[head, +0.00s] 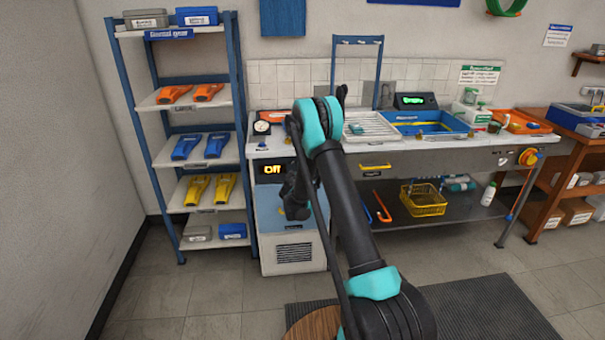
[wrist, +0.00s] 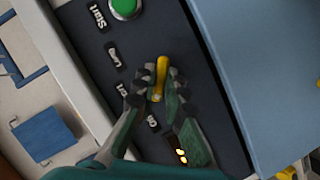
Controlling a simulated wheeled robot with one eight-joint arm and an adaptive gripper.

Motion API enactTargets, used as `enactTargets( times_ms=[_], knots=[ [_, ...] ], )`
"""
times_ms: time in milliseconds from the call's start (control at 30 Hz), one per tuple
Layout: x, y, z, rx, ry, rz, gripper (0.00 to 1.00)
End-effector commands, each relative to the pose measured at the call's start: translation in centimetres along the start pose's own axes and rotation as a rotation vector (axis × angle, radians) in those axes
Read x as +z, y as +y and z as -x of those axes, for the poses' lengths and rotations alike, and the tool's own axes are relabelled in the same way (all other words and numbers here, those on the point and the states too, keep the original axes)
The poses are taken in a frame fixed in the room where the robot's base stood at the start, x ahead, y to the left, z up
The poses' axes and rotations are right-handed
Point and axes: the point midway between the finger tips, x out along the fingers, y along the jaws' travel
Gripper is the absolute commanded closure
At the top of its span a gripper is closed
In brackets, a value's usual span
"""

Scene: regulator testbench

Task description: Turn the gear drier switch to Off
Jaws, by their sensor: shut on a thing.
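The gear drier (head: 293,258) is a grey and blue cabinet at the left end of the bench in the head view. Its dark display (head: 271,168) reads "Off" in yellow. In the wrist view, the yellow switch (wrist: 159,82) stands on the dark control panel (wrist: 202,75), with small labels beside it, partly covered by my fingers. My gripper (wrist: 160,88) is shut on the switch, with a dark finger on each side. A lit orange part of the display (wrist: 181,156) shows below it. My arm hides much of the panel in the head view.
A green button (wrist: 124,7) sits near the switch, with a "Start" label (wrist: 97,16). The steel bench (head: 430,150) with trays extends right. Floor (head: 185,290) at the front left is clear.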

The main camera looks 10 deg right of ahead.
Motion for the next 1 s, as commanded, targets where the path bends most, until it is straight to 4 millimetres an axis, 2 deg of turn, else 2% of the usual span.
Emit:
enactTargets(
  times_ms=[33, 200, 533, 1000],
  knots=[
    [0.1, 0.0, 0.0, 0.0, -0.002, 0.0, 0.88],
    [0.1, 0.0, 0.0, 0.0, -0.001, 0.0, 0.68],
    [0.0, 0.0, 0.3, -0.001, 0.0, 0.0, 0.68],
    [0.0, 0.0, 6.7, -0.001, 0.0, 0.001, 0.68]
  ],
)
